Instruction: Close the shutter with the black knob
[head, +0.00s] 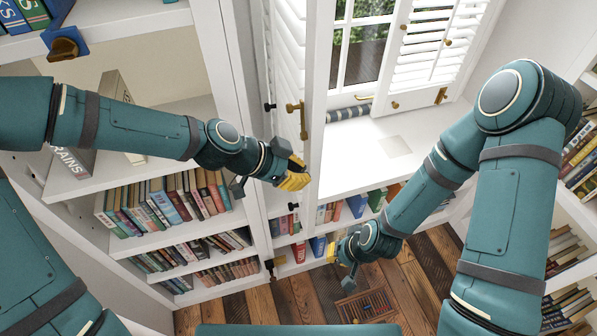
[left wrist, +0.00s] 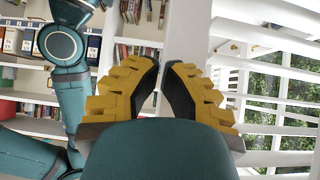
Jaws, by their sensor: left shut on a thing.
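The white louvred shutter (head: 286,45) on the left stands swung out from the window toward me, seen steeply from above. A small black knob (head: 270,107) shows at its left side, and a brass handle (head: 298,120) is beside it. My left gripper (head: 297,178) is shut on the shutter's white edge board, below the brass handle. In the left wrist view the yellow-padded fingers (left wrist: 161,90) are on either side of this white board, with slats to the right. My right gripper (head: 346,268) hangs low near the lower shelves; its fingers are too small and angled to judge.
The other shutter (head: 428,45) has brass knobs and stands at the window's right. A striped roll (head: 348,113) lies on the white sill (head: 375,150) below the panes. Bookshelves (head: 165,245) are close on the left and right. The plank floor (head: 300,300) has a small grate.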

